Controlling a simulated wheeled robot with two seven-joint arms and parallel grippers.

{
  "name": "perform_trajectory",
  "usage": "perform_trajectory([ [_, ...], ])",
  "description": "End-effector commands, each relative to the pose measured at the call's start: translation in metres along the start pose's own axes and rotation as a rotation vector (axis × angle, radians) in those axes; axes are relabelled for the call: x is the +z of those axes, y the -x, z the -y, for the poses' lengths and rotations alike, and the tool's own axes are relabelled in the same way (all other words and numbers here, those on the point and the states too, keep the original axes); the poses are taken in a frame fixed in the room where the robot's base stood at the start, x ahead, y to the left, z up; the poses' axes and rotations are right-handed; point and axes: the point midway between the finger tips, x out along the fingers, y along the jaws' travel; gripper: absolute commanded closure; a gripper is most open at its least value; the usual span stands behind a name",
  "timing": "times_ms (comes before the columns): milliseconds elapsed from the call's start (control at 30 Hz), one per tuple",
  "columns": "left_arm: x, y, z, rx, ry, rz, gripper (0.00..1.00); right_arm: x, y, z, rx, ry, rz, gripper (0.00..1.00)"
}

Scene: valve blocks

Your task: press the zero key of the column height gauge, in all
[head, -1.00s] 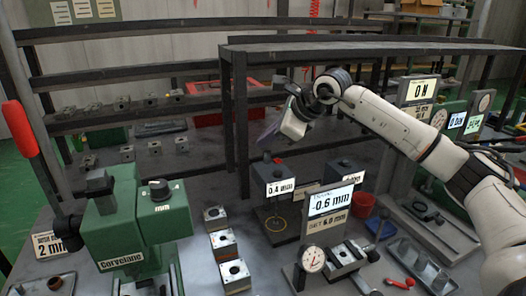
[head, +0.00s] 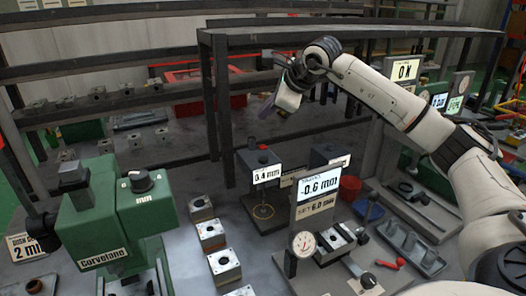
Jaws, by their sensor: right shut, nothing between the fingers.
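A dark gauge with a white display reading 0.4 mm (head: 267,174) stands mid-bench. A yellow ring marks its base plate (head: 263,211). In front of it and to the right, a second display reads -0.6 mm (head: 319,186), with a SET 6.0 mm plate below. I cannot tell for certain which of these is the column height gauge, and no zero key can be made out. My right gripper (head: 268,108) is shut and empty, in the air above and behind the 0.4 mm gauge, apart from it. My left gripper is not in view.
A dark shelf frame (head: 340,40) stands behind my right gripper. A round dial (head: 303,244), a grey tray (head: 410,246) and a red cup (head: 350,188) are at right.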

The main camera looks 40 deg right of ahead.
Motion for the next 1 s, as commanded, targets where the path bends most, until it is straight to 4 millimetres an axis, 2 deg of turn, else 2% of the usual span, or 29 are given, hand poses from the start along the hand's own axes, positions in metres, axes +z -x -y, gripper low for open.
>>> perform_trajectory([
  [33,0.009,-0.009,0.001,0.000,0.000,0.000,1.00,-0.007,-0.009,-0.007,0.000,0.000,0.000,1.00],
  [333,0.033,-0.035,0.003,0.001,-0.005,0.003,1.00,-0.028,-0.039,-0.028,0.001,0.000,0.000,1.00],
  [533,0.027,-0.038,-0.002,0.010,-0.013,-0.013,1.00,-0.034,-0.047,-0.034,0.000,0.000,0.000,1.00],
  [1000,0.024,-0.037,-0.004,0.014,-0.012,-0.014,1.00,-0.034,-0.047,-0.034,0.000,0.000,0.000,1.00],
])
